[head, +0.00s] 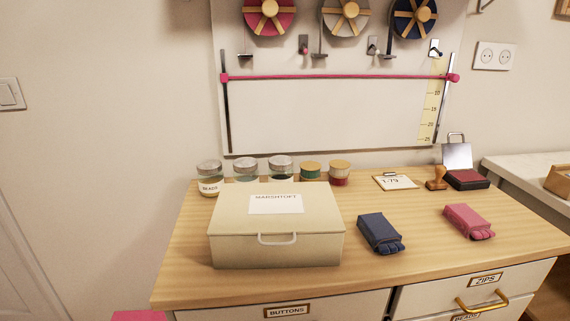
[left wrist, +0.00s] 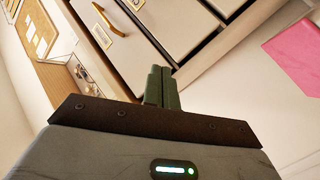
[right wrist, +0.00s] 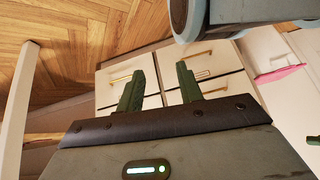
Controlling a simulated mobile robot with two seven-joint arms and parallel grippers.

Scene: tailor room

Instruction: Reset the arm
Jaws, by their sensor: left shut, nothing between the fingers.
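Neither arm shows in the head view. My left gripper (left wrist: 160,86) shows in the left wrist view with its two green fingers together and nothing between them. It is in front of the drawer cabinet (left wrist: 150,38), apart from it. My right gripper (right wrist: 160,88) shows in the right wrist view with its two green fingers spread and the gap between them empty. It points toward the white drawer fronts, at some distance.
The wooden worktop (head: 190,270) holds a lidded box (head: 230,222), several jars (head: 246,170), a navy packet (head: 380,233), a pink packet (head: 468,222) and a stamp (head: 437,179). Drawers with a brass handle (head: 482,304) lie below. A ribbon rack (head: 320,110) hangs behind.

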